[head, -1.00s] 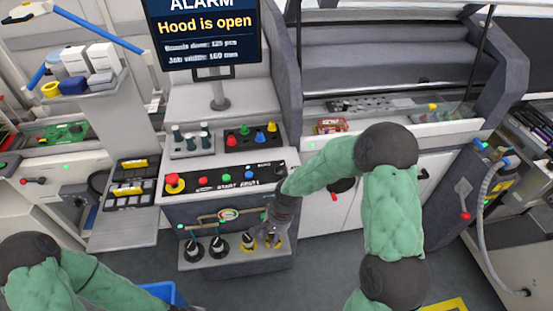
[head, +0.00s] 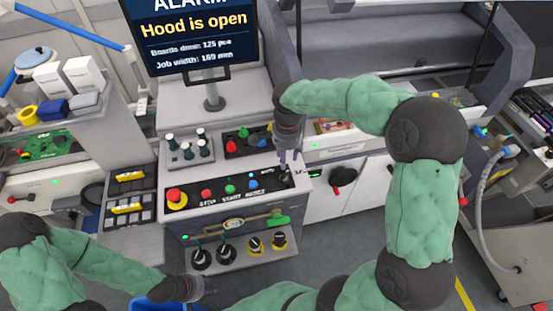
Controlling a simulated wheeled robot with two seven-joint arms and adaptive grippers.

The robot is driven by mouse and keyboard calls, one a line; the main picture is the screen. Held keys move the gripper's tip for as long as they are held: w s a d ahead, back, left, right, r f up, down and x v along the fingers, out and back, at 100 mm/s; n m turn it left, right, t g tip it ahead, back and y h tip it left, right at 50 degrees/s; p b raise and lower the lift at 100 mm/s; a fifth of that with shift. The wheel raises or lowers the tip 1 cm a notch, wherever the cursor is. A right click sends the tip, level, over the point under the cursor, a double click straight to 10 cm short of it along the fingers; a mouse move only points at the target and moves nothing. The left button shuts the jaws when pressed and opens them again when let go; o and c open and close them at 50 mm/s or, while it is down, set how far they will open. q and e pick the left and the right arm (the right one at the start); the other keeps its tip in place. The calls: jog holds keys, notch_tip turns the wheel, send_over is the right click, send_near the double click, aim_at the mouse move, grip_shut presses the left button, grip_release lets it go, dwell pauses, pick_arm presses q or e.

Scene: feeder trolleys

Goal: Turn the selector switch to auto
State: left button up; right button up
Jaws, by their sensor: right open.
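The control panel (head: 229,193) is a black strip with a row of coloured buttons. A small black selector switch (head: 285,178) sits at its right end. Its pointer direction is too small to tell. My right gripper (head: 287,160) points down just above the switch, with its fingers apart. I cannot tell whether they touch the switch. My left gripper (head: 206,290) is low in the head view, near the blue bin and away from the panel. Its fingers are too small and blurred to read.
A red emergency button (head: 176,197) is at the panel's left end. The alarm screen (head: 190,35) reads "Hood is open". A red-handled switch (head: 342,178) is on the right cabinet.

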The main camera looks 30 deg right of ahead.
aim_at(285, 174)
notch_tip(285, 174, down, 10)
jog(key=shift+w+f+b, duration=0.15)
jog(key=shift+f+b, duration=0.05)
jog(key=shift+b, duration=0.7)
grip_shut()
